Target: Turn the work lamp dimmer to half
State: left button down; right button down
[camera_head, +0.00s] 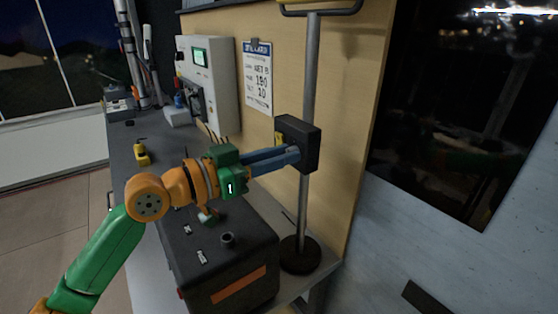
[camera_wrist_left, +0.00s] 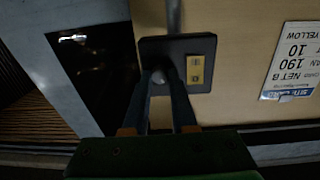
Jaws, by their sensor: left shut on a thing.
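The work lamp's black dimmer box (camera_head: 312,150) is fixed to an upright grey pole (camera_head: 310,75). My left gripper (camera_head: 295,155) reaches it from the left, its blue fingers against the box's face. In the left wrist view my left gripper (camera_wrist_left: 162,78) has its fingertips closed around a small pale round knob (camera_wrist_left: 160,76) on the box (camera_wrist_left: 178,46). A yellow label plate (camera_wrist_left: 195,69) sits beside the knob. The fingers hide much of the knob, so I cannot tell its setting. My right gripper is not in view.
The pole's round base (camera_head: 300,260) stands on the bench beside a dark case (camera_head: 235,285) with an orange stripe. A pale control panel (camera_head: 215,75) and a notice (camera_head: 257,75) are on the wooden wall. A yellow object (camera_head: 141,154) lies on the dark bench top.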

pick_arm(q)
jog(key=shift+m+b, duration=0.5)
jog(key=shift+m, duration=2.6)
jog(key=shift+r+y, duration=0.1)
jog(key=shift+y, duration=0.2)
jog(key=c, duration=0.9)
grip_release()
jog(key=shift+c, duration=0.2)
jog(key=shift+o, duration=1.1)
jog(key=shift+d, duration=0.1)
